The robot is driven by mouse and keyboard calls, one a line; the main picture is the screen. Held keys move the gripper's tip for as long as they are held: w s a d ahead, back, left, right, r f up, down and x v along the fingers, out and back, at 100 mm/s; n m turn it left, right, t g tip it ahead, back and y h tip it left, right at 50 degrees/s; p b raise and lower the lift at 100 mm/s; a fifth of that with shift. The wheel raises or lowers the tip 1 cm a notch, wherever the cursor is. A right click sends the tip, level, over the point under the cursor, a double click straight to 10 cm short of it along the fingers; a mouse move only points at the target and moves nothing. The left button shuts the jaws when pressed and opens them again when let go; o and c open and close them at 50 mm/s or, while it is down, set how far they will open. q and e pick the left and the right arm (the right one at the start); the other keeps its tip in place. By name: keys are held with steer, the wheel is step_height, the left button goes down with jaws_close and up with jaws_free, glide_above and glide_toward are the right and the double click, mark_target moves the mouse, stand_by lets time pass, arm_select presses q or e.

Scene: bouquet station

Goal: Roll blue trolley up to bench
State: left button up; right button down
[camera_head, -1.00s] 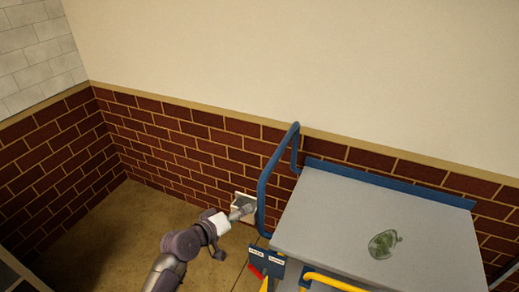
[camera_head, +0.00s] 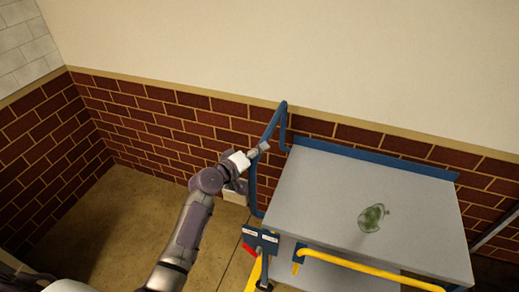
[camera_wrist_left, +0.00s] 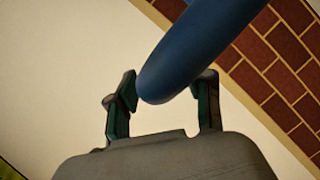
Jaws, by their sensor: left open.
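The blue trolley has a grey top (camera_head: 330,200) and stands by the brick wall, with a blue rail along its back edge. Its blue tubular push handle (camera_head: 253,180) rises at its left end. My left gripper (camera_head: 258,150) is at the upper part of this handle. In the left wrist view the open gripper (camera_wrist_left: 165,100) has its two fingers apart, with the blue handle bar (camera_wrist_left: 200,45) reaching between them. I cannot tell whether either finger touches the bar. My right gripper is not in view.
A green glass-like object (camera_head: 372,217) lies on the trolley top. A yellow bar (camera_head: 370,267) runs along the trolley's front side. A small panel with labels and a red part (camera_head: 262,241) is at its near left corner. Bare floor (camera_head: 110,215) lies to the left.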

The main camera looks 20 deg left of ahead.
arm_select(q)
steer(key=shift+w+d+f, duration=0.15)
steer(key=shift+w+d, duration=0.05)
steer(key=shift+w, duration=0.4)
jaws_close()
